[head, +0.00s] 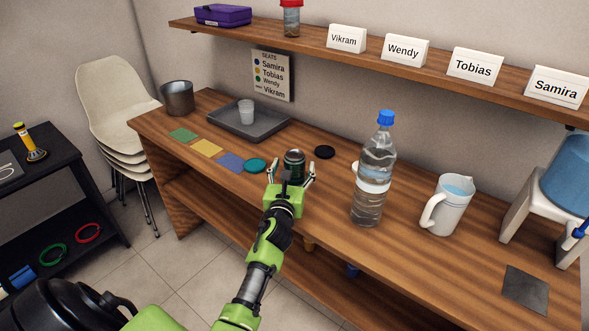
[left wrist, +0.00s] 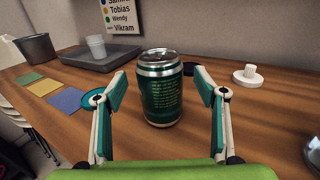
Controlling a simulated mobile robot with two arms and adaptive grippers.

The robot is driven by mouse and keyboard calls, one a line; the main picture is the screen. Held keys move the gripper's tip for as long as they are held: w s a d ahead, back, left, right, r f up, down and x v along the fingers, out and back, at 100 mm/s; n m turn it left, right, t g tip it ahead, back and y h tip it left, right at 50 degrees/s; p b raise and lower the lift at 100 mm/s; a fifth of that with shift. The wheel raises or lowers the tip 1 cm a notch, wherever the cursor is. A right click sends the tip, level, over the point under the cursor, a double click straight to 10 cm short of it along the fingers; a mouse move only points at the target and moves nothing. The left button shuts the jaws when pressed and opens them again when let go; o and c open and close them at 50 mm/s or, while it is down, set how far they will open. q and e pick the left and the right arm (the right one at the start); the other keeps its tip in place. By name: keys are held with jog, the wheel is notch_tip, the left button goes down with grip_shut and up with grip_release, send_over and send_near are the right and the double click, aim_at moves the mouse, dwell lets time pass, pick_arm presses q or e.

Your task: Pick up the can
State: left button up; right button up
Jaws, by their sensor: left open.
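A dark green can (head: 294,163) with a silver top stands upright on the wooden counter (head: 315,213). In the left wrist view the can (left wrist: 160,92) is upright between the two fingers, with a gap on each side. My left gripper (head: 293,178) is open around the near side of the can; it also shows in the left wrist view (left wrist: 160,105). The can's lower part is partly hidden by the gripper in the head view. My right gripper is not in view.
A water bottle (head: 374,172) and a white pitcher (head: 447,206) stand to the right. A teal disc (head: 255,165) lies just left of the can, and a black disc (head: 324,152) behind it. A grey tray (head: 226,131) holds a cup. A shelf (head: 300,42) runs above.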

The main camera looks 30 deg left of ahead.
pick_arm(q)
jog(key=shift+x, duration=1.55)
jog(key=shift+f, duration=0.1)
jog(key=c, duration=1.4)
jog(key=shift+r, duration=0.2)
